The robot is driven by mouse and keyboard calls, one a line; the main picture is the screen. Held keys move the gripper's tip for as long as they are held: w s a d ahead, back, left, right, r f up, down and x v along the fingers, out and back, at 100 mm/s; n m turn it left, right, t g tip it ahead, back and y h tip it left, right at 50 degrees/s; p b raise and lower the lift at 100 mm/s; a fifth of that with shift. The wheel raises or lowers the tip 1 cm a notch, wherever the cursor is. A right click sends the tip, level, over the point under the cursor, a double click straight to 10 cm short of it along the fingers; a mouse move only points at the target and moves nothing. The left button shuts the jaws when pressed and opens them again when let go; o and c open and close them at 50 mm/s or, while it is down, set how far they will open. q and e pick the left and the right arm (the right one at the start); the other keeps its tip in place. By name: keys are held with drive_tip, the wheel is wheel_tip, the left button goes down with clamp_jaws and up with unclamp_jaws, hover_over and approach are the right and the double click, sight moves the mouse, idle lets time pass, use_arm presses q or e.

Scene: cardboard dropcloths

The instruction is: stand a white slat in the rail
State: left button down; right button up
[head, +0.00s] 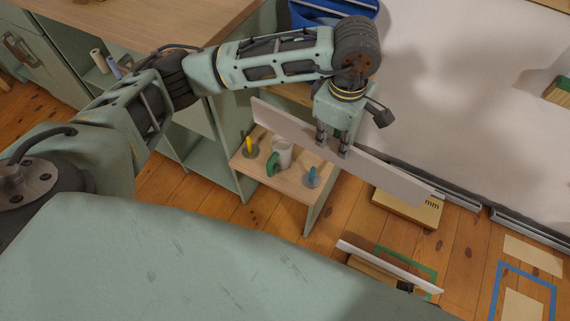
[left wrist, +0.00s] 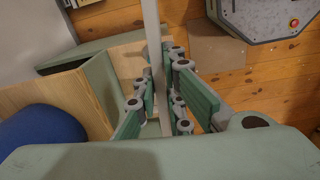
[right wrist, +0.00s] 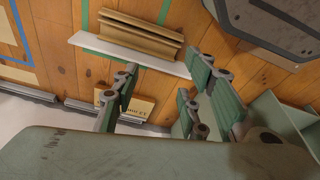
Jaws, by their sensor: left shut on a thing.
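My left gripper (head: 333,152) is shut on a long white slat (head: 390,182) and holds it up in front of the small shelf. In the left wrist view the slat (left wrist: 152,40) runs between the fingers. A wooden rail (right wrist: 140,32) lies on the floor in the right wrist view. A second white slat (right wrist: 150,61) runs along the rail's near side; I cannot tell whether it stands in the rail. It also shows in the head view (head: 385,264). My right gripper (right wrist: 160,100) is open and empty, with the rail and second slat beyond its fingers.
Blue tape (head: 497,290) marks floor at right. A blue bin (head: 330,10) stands at the back.

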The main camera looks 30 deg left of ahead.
sight(353, 172)
use_arm(q)
drive_tip(key=d+f+n+b, duration=0.2)
drive_tip(key=f+n, duration=0.1)
drive_tip(key=w+d+f+n+b, duration=0.1)
drive_tip(key=d+f+n+b, duration=0.1)
drive_tip(key=f+n, duration=0.1)
drive_tip(key=d+f+n+b, duration=0.2)
drive_tip(key=f+n, duration=0.1)
drive_tip(key=f, duration=0.2)
drive_tip(key=shift+w+d+f+b, duration=0.2)
drive_tip(key=shift+w+f+b, duration=0.05)
drive_tip(key=shift+w+b, duration=0.15)
drive_tip(key=shift+a+f+n, duration=0.1)
drive_tip(key=shift+f+n, duration=0.35)
drive_tip(key=shift+n, duration=0.05)
drive_tip(key=a+f, duration=0.3)
drive_tip(key=s+a+f+b, duration=0.1)
drive_tip(key=a+f, duration=0.3)
drive_tip(key=s+a+f+b, duration=0.1)
drive_tip(key=a+f, duration=0.2)
drive_tip(key=shift+s+a+f, duration=0.15)
drive_tip(key=shift+s+a, duration=0.1)
drive_tip(key=shift+a, duration=0.15)
drive_tip(key=shift+f, duration=0.1)
use_arm(e)
drive_tip(key=w+r+t, duration=0.2)
drive_tip(key=w+r, duration=0.1)
drive_tip(key=r, duration=0.8)
drive_tip(key=shift+a+t, duration=0.3)
drive_tip(key=shift+a, duration=0.05)
